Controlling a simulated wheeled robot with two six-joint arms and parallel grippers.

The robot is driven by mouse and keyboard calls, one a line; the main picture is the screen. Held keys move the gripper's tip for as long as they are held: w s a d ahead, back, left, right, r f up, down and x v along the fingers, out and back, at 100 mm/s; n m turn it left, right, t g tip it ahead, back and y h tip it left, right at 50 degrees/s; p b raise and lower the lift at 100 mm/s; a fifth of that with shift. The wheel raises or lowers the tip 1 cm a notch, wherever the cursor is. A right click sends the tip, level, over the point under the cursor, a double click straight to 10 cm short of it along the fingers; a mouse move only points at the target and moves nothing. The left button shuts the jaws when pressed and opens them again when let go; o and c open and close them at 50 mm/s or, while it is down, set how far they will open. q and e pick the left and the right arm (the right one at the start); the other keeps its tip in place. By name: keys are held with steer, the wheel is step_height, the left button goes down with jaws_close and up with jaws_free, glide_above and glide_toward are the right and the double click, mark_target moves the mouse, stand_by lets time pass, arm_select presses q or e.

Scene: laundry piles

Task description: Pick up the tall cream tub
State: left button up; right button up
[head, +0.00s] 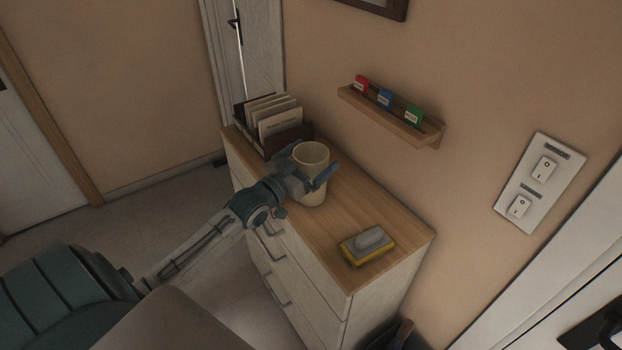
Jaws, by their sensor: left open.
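The tall cream tub (311,155) stands upright on the wooden top of a white dresser, with its open rim facing up. My left gripper (314,178) is at the tub, with its jaws open and a finger on either side of the tub's body. The gripper covers part of the tub's near side. I cannot tell whether the fingers touch it. My right gripper is not in view.
A file box with papers (275,125) stands just behind the tub. A yellow and grey sponge-like block (369,245) lies at the front of the dresser top (385,214). A small wall shelf (390,115) holds red, blue and green items.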

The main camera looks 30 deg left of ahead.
arm_select(q)
steer(key=c, duration=1.3)
